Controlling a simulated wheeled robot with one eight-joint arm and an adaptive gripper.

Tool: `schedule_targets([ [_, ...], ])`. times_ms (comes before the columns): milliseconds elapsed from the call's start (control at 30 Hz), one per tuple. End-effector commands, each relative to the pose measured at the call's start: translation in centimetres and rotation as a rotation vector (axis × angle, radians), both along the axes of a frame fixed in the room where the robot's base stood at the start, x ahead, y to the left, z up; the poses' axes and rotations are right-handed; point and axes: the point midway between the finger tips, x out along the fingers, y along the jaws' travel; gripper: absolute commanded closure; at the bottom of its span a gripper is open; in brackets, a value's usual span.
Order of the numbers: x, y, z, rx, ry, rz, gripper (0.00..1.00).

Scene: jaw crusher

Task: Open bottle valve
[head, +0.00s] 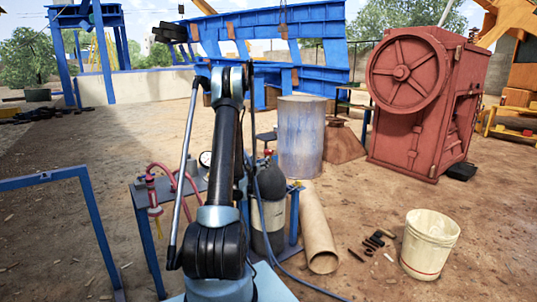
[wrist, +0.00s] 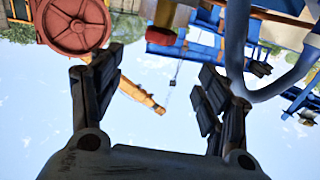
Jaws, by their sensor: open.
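A dark grey gas bottle (head: 268,222) stands behind my arm in the head view, partly hidden by it. Its valve (head: 268,155) is a small reddish fitting at the bottle's top, too small to tell whether it is open or shut. My gripper (wrist: 157,92) is open and empty in the wrist view, its two dark fingers wide apart with sky between them.
A blue-legged table (head: 147,240) beside the bottle carries a round gauge (head: 205,159), with red hoses and a red torch (head: 152,190) at its left. A blue hose (head: 300,283) runs along the ground. A cardboard tube (head: 318,235), white bucket (head: 429,245) and red crusher (head: 425,100) are right.

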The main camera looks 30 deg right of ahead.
Motion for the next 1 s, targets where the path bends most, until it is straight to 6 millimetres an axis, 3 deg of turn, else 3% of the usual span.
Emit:
schedule_targets([
  [1000,10.3,-12.0,0.0,0.001,0.001,0.000,0.31],
])
